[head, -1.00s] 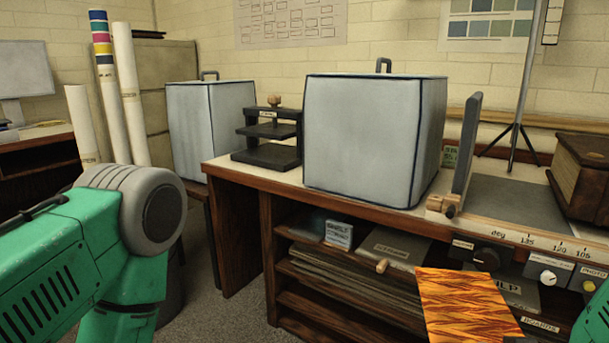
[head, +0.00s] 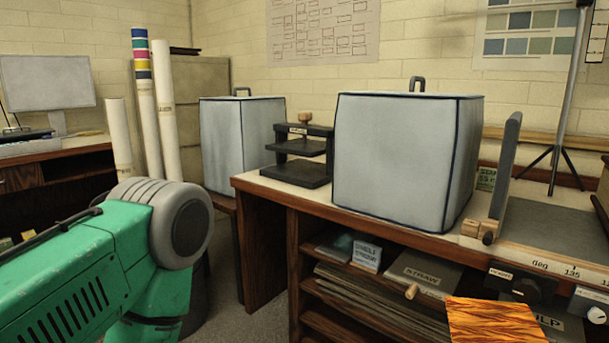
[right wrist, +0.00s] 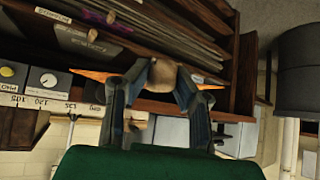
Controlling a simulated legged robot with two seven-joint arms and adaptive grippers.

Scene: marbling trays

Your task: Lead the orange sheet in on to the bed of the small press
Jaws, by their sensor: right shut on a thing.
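The orange sheet (head: 492,321) with dark wavy streaks shows at the bottom right of the head view, in front of the bench shelves. In the right wrist view, orange edges of the sheet (right wrist: 98,76) show on both sides of my right gripper (right wrist: 168,82). The gripper is shut on it, with a tan rounded thing (right wrist: 163,73) between the fingers. The small press (head: 303,147) is black with a wooden knob, standing at the bench's left end. Its flat bed (head: 296,174) is empty and apart from the sheet. My left gripper is out of view; only my left arm shows.
A large pale covered box (head: 400,160) stands on the bench (head: 290,191) just right of the press. A grey upright board (head: 507,165) stands farther right. Another covered box (head: 238,140) is behind and left of the press. Open floor shows left of the bench.

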